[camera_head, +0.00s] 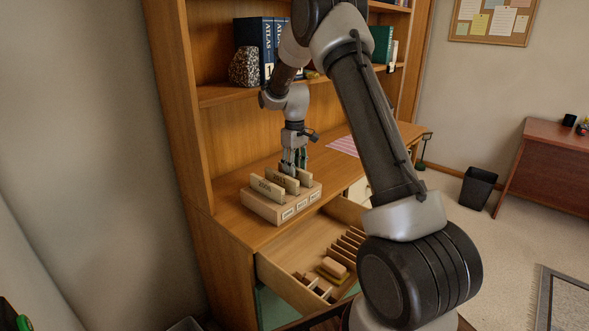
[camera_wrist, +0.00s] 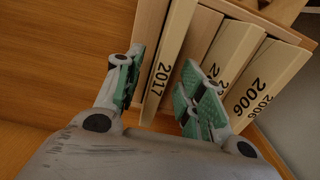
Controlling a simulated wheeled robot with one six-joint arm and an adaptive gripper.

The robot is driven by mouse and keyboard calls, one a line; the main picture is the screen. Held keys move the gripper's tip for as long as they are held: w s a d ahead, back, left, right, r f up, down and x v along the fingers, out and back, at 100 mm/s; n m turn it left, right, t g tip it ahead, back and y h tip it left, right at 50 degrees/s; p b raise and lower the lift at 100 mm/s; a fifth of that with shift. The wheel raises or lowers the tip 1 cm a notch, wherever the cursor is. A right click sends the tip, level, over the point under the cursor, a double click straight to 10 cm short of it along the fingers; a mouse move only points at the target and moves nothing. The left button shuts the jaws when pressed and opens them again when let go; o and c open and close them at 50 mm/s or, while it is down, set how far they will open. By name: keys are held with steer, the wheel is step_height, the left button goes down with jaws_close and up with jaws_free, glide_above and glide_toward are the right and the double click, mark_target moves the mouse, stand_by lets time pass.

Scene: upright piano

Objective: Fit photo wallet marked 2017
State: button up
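The photo wallet marked 2017 (camera_wrist: 166,62) is a pale, thin slab standing on edge in a wooden box (camera_head: 262,209). In the wrist view it lies between the two green-padded fingers of my gripper (camera_wrist: 162,80). The left finger is close to its left face; a gap shows between it and the right finger. My gripper (camera_head: 293,165) is open, pointing down over the far right end of the box. Whether a finger touches the wallet I cannot tell. A wallet marked 2006 (camera_wrist: 257,80) stands further right in the wrist view.
A middle wallet (camera_head: 283,180) stands close beside my right finger, its marking partly hidden. Below the box, an open drawer (camera_head: 292,262) holds wooden dividers and small blocks. A shelf with atlas books (camera_head: 255,45) is above. A striped sheet (camera_head: 343,146) lies right of the box.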

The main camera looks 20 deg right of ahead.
step_height(320, 180, up, 11)
stand_by(0.3)
steer(key=shift+r, duration=0.1)
